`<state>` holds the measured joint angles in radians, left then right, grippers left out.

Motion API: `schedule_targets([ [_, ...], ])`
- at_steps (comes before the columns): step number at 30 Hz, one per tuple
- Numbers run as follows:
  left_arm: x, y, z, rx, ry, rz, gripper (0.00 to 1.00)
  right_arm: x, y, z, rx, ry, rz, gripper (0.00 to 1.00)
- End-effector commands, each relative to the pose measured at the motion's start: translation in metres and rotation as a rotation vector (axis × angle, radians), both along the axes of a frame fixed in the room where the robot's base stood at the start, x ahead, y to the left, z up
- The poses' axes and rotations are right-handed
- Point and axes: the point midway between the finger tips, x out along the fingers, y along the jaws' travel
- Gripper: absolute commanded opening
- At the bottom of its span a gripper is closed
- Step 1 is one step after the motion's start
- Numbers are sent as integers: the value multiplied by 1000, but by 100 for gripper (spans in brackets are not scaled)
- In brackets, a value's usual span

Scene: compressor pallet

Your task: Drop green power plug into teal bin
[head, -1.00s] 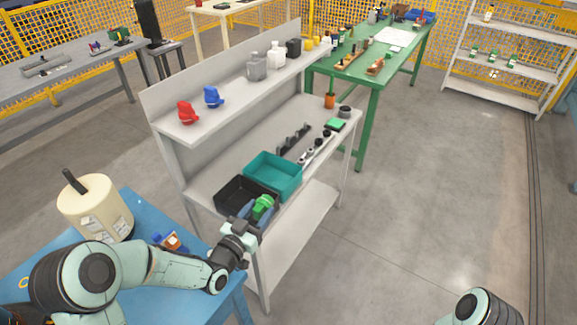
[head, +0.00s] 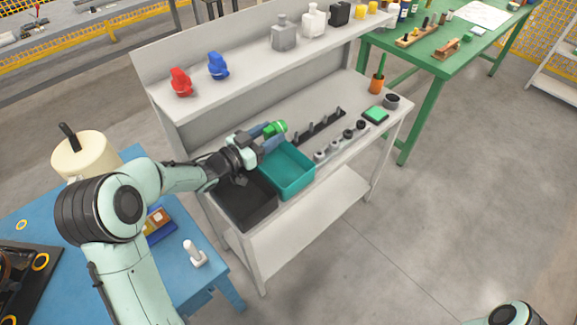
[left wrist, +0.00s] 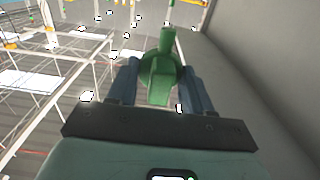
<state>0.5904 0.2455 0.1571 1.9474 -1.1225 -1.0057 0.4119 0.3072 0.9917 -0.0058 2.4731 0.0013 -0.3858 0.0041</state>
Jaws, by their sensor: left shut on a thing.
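The green power plug (head: 278,127) is between the fingers of my left gripper (head: 272,131), which is shut on it. In the left wrist view the plug (left wrist: 160,70) sits between the two blue-grey fingers (left wrist: 160,88). The teal bin (head: 290,172) stands on the grey bench's lower surface. In the head view the plug appears over the bin's far left edge; its exact height above the bin is hard to tell. The bin looks empty where its inside shows. My right gripper is not in view; only part of my right arm shows at the lower right.
A black bin (head: 247,205) stands left of the teal bin, partly under my left arm. A row of dark and grey parts (head: 320,127) lies to the right. The upper shelf (head: 245,58) holds a red part (head: 181,82), a blue part (head: 218,66) and bottles.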

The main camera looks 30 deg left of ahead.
Motion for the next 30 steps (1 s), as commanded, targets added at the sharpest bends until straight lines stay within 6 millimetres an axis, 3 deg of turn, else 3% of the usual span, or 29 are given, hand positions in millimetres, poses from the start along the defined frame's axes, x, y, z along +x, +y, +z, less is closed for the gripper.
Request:
schedule_targets([
  [15, 0, 0, -55, 0, 2, 2, 1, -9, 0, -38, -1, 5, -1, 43],
  [25, 0, 0, -58, 1, 0, 1, 1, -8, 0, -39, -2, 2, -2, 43],
  [26, 0, 0, -58, 1, 0, 1, 53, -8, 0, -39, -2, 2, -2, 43],
  [28, 0, 0, -58, 1, 0, 1, 76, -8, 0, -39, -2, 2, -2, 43],
  [30, 0, 0, -58, 1, 0, 1, 80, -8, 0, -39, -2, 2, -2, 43],
])
